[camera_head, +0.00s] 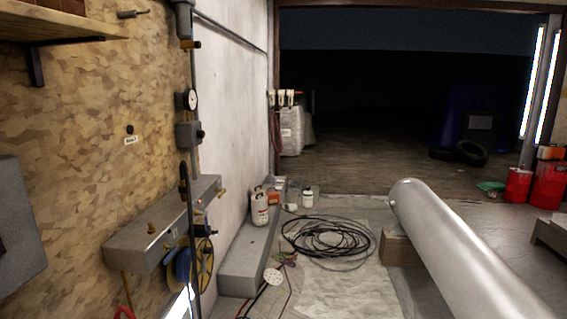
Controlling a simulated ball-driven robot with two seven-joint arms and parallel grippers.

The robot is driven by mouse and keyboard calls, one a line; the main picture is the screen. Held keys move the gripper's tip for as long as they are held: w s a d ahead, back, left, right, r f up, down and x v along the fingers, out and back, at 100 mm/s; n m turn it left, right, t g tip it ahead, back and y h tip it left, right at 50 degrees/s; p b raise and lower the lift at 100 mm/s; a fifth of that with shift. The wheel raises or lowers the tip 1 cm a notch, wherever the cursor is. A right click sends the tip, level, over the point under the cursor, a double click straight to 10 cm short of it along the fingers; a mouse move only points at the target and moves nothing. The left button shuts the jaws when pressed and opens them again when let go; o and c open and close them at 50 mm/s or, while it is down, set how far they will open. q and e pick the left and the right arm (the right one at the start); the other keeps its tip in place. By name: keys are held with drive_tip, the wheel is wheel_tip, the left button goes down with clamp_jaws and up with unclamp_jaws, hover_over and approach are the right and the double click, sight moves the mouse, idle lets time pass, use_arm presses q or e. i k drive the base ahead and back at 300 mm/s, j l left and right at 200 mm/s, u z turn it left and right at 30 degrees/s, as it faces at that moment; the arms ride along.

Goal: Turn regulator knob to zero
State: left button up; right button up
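On the left wall, a round white-faced gauge (190,100) is mounted on a vertical pipe. Just below it sits a grey regulator body (186,134) with a dark knob (201,134) on its right side. The knob's setting and the gauge's reading are too small to tell. Another small black knob (130,129) is on the wall panel to the left, above a white label (131,141). Neither of my grippers is in view, and nothing touches the knobs.
A grey wall-mounted box (160,225) with brass fittings juts out below. A hose reel (190,265) hangs under it. A black cable coil (328,237) lies on the floor sheet (350,290). A large pale cylinder (455,250) slants across the right by a wooden block (400,248).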

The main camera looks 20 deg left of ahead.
sight(200, 133)
drive_tip(key=i+u, duration=0.2)
drive_tip(key=i, duration=0.4)
drive_tip(key=i+l+u, duration=0.2)
drive_tip(key=i, duration=0.4)
drive_tip(key=j, duration=0.1)
